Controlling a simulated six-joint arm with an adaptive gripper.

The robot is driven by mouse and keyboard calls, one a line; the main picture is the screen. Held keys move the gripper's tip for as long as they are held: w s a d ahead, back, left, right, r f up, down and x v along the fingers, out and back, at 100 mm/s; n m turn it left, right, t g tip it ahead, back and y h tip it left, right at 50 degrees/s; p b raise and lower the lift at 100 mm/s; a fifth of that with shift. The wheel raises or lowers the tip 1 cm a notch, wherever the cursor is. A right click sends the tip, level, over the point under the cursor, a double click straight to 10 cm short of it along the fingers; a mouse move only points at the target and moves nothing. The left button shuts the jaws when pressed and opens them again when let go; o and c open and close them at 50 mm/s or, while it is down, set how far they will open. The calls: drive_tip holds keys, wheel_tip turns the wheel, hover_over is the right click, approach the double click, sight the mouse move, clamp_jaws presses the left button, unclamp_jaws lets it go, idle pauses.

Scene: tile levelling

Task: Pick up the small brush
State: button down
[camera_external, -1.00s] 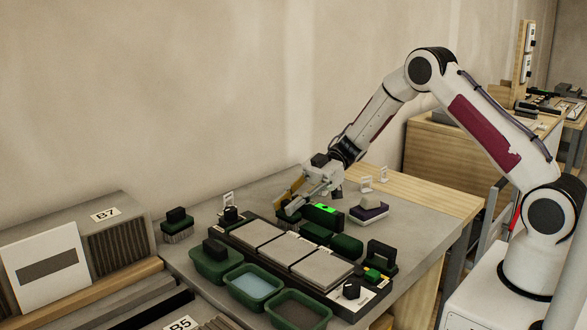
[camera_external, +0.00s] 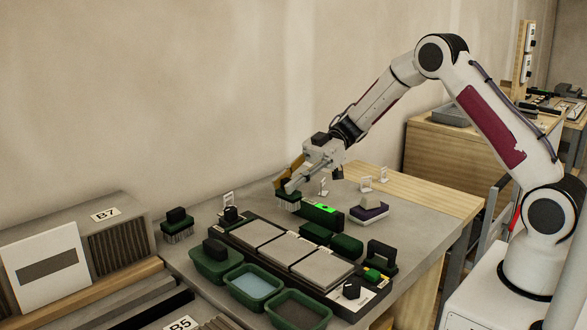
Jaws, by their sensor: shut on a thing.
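The small brush (camera_external: 288,203) has a green body with pale bristles below. My gripper (camera_external: 288,185) is shut on the top of the small brush, near the back of the grey table. The brush appears raised a little above the table, close to the back end of the tile rack. The fingers hide most of its handle. A larger green brush (camera_external: 177,226) with a black handle and pale bristles stands at the left back of the table.
Three grey tiles (camera_external: 292,249) lie in a dark rack. A green level (camera_external: 322,214) with a lit display is right of the held brush. Green tubs (camera_external: 253,286) stand in front, one with water. A purple-and-white block (camera_external: 369,210) stands at right.

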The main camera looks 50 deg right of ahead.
sight(288, 180)
drive_tip(key=shift+r, duration=2.15)
drive_tip(key=shift+a, duration=0.1)
